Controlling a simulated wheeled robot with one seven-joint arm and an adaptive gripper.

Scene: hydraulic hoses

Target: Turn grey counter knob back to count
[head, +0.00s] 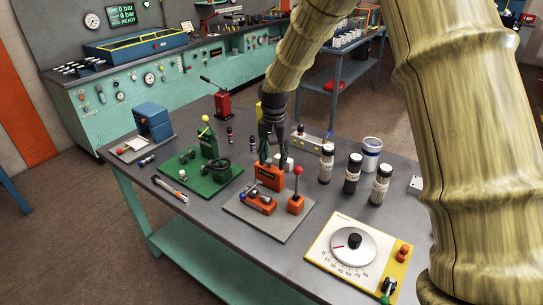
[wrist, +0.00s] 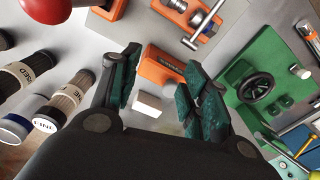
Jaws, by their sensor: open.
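A yellow-edged panel (head: 345,275) at the front right of the table bears a round light-grey dial (head: 366,255) with numbers along its lower edge and a dark knob (head: 354,241) in its middle. A red mark shows at the knob's left side. The dial is not in the wrist view. My gripper (head: 272,150) is well behind and left of the dial, pointing down above the middle of the table. In the wrist view my gripper (wrist: 162,95) is open and empty, with a small white block (wrist: 147,103) showing between its fingers. I cannot make out any other grey knob.
An orange fixture (head: 269,176) and a red-balled lever (head: 297,190) stand on a grey plate below my gripper. A green fixture (head: 212,180) is at left. Bare table lies along the front edge.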

